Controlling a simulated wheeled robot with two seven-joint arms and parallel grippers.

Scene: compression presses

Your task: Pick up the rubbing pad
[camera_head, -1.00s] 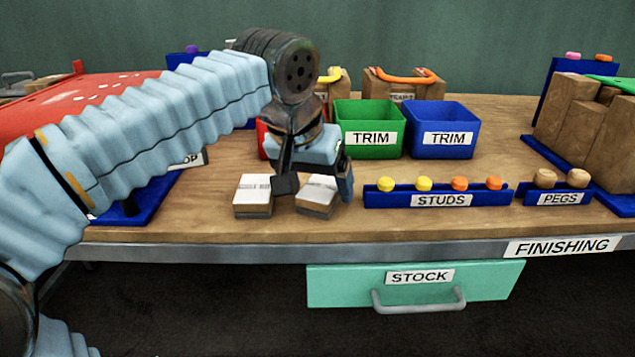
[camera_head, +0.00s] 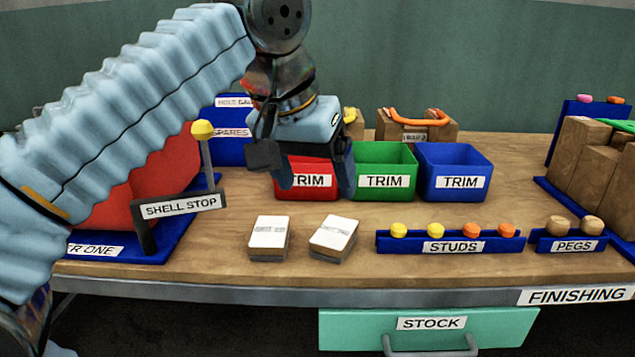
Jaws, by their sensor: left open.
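Two small pale blocks with white labelled tops lie side by side on the bench: the left block (camera_head: 269,237) and the right block (camera_head: 333,238), which is turned at an angle. They look like pads, but their print is too small to read, so I cannot tell which is the rubbing pad. My left gripper (camera_head: 305,178) is open and empty, raised above and behind the two blocks, in front of the red TRIM bin (camera_head: 306,193). It touches neither block. My right gripper is not in view.
Green (camera_head: 384,182) and blue (camera_head: 455,182) TRIM bins stand behind. The STUDS rack (camera_head: 450,246) and PEGS rack (camera_head: 570,246) lie to the right. The SHELL STOP sign (camera_head: 180,206) stands at left. The STOCK drawer (camera_head: 430,330) sits below the bench edge.

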